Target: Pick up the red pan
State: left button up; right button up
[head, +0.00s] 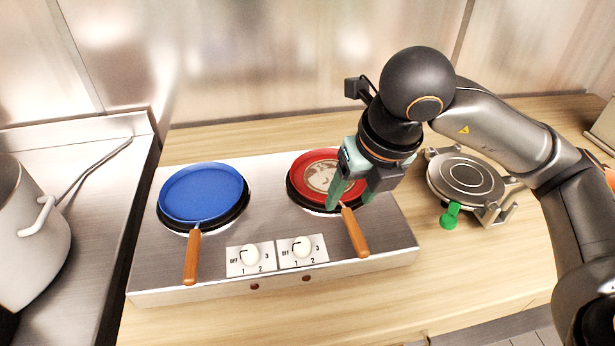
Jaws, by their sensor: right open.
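The red pan (305,170) sits on the right burner of the stove, with its wooden handle (355,234) pointing toward the front right. My right gripper (350,201) is open, with its green-grey fingers over the right side of the pan, near where the handle joins it. The gripper hides the pan's right part. Whether the fingers touch the pan or handle I cannot tell. My left gripper is not in view.
A blue pan (203,192) sits on the left burner of the metal stove (160,284), whose front has two knobs. A round metal appliance (465,178) with a green handle stands to the right. A large pot (28,240) is at far left. Bare wooden counter lies in front.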

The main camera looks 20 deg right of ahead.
jog(key=w+d+r+m+h, duration=0.1)
jog(key=w+d, duration=0.1)
jog(key=b, duration=0.2)
send_near(346, 207)
notch_tip(346, 207, down, 2)
jog(key=shift+a+f+t, duration=0.1)
jog(key=shift+f+t, duration=0.1)
jog(key=shift+t, duration=0.1)
jog(key=shift+w+f, duration=0.35)
jog(key=shift+f, duration=0.15)
jog(key=shift+x, duration=2.65)
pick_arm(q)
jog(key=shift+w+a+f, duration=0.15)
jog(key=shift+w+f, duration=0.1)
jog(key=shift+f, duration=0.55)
pick_arm(e)
jog(key=shift+s, duration=0.1)
jog(key=shift+c, duration=0.2)
grip_shut()
